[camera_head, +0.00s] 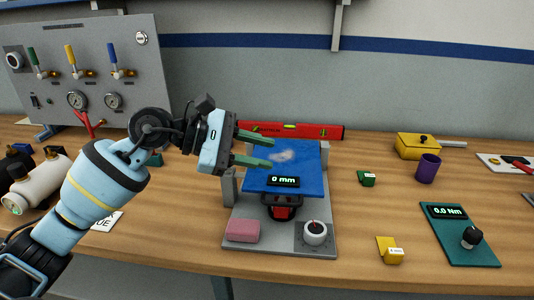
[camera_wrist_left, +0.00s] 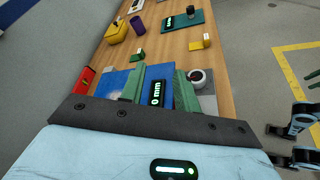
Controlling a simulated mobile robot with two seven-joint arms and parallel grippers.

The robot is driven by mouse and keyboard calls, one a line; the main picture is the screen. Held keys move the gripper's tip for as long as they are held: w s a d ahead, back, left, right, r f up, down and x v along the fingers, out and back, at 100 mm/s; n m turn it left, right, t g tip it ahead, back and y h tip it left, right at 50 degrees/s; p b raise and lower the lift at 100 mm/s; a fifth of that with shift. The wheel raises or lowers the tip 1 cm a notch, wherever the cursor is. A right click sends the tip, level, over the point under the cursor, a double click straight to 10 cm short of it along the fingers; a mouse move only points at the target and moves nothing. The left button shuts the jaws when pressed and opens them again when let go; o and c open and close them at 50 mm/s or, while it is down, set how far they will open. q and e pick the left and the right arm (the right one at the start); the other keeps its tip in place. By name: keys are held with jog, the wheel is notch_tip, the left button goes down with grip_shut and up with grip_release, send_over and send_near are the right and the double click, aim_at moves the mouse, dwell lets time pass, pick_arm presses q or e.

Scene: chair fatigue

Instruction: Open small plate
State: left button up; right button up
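A blue plate (camera_head: 292,172) with a "0 mm" display (camera_head: 283,181) lies on a grey fixture (camera_head: 262,257) on the workbench. A dark and red part (camera_head: 282,208) sits at its front edge. My left gripper (camera_head: 271,152) is open and empty, its green fingers over the plate's left and back part. In the left wrist view the blue plate (camera_wrist_left: 131,79) and the display (camera_wrist_left: 157,92) show between and beside the fingers. I cannot tell whether the fingers touch the plate. At the right edge of that view are light blue and dark green parts, probably of my right arm.
On the fixture are a pink block (camera_head: 242,231) and a white knob (camera_head: 315,233). A red level (camera_head: 291,131) lies behind. To the right are a green block (camera_head: 367,179), a yellow block (camera_head: 390,250), a purple cup (camera_head: 428,169) and a teal torque pad (camera_head: 462,236). A valve panel (camera_head: 88,65) stands left.

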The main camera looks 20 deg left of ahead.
pick_arm(q)
jog(key=b+v, duration=0.1)
jog(key=v, duration=0.5)
jog(key=shift+s, duration=0.15)
pick_arm(e)
jog(key=shift+s+f, duration=0.4)
jog(key=shift+f, duration=0.15)
jog(key=shift+w, duration=0.4)
